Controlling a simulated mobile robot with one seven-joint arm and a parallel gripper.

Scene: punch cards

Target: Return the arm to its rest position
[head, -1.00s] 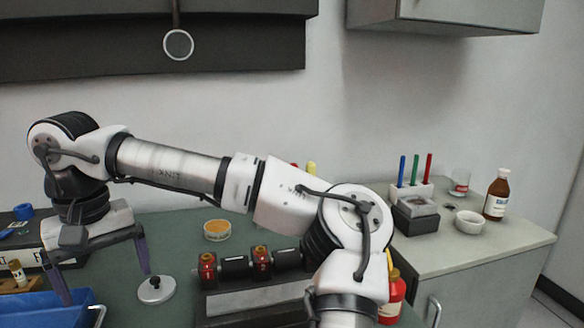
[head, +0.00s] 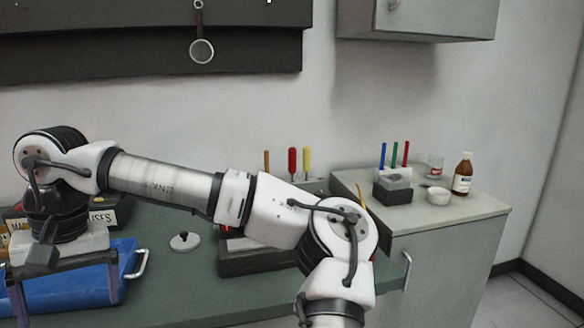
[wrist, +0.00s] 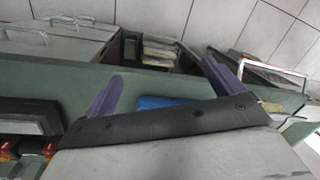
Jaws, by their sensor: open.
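My gripper (head: 66,280) hangs at the left of the head view, above the blue tray and the green bench. Its two purple fingers are spread apart with nothing between them. In the wrist view my gripper (wrist: 165,85) also shows its purple fingers wide apart and empty. My arm stretches across the head view from the lower right to the upper left, with the wrist bent down at the left end. It hides part of the bench and the dark rack behind it.
A blue tray (head: 75,297) with a metal handle lies under my gripper. A white knobbed disc (head: 185,241) sits on the green bench (head: 165,280). Screwdrivers (head: 292,161) stand behind my arm. A side cabinet at right carries a pen holder (head: 393,184), a white bowl (head: 438,196) and a brown bottle (head: 463,173).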

